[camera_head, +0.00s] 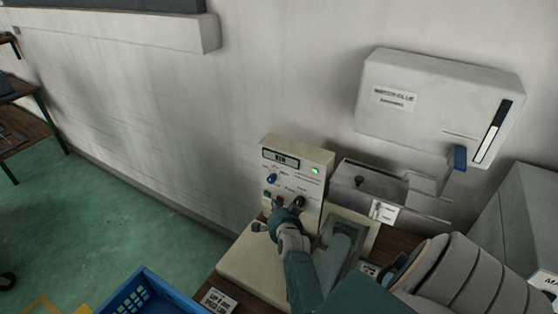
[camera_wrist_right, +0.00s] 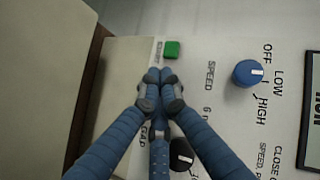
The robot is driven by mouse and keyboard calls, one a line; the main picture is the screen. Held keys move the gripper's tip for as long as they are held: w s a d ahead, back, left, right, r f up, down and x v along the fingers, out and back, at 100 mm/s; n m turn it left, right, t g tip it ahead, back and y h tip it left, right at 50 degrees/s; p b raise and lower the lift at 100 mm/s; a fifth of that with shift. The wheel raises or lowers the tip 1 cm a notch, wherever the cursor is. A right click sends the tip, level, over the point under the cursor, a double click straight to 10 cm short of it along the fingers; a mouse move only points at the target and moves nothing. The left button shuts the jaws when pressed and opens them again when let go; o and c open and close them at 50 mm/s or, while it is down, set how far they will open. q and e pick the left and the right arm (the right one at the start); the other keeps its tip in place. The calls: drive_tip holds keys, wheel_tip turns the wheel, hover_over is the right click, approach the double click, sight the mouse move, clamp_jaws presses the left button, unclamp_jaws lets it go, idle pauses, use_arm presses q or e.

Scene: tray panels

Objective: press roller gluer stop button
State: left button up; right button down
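The roller gluer's pale control panel (camera_head: 307,163) stands upright at the centre of the head view, with a lit display (camera_head: 281,158) that seems to read RUN. A green button (camera_head: 266,194) and a red button (camera_head: 278,200) are low on it. My right gripper (camera_head: 282,218) is just in front of the red button. In the right wrist view, the gripper (camera_wrist_right: 161,82) has its fingertips drawn together with nothing between them, beside the green button (camera_wrist_right: 171,49). The fingers hide the red button there; contact cannot be told. My left gripper is not in view.
A blue knob (camera_wrist_right: 248,73) and a black knob (camera_wrist_right: 182,155) sit close to the fingers. The glue roller tray (camera_head: 341,247) is right of the gripper. A white wall box (camera_head: 435,95) hangs above right. A blue crate (camera_head: 146,294) is at lower left.

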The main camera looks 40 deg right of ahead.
drive_tip(key=shift+w+d, duration=0.15)
drive_tip(key=shift+d, duration=0.25)
idle(0.6)
drive_tip(key=shift+s+a+p, duration=0.3)
drive_tip(key=shift+a+p, duration=0.05)
drive_tip(key=shift+a, duration=0.5)
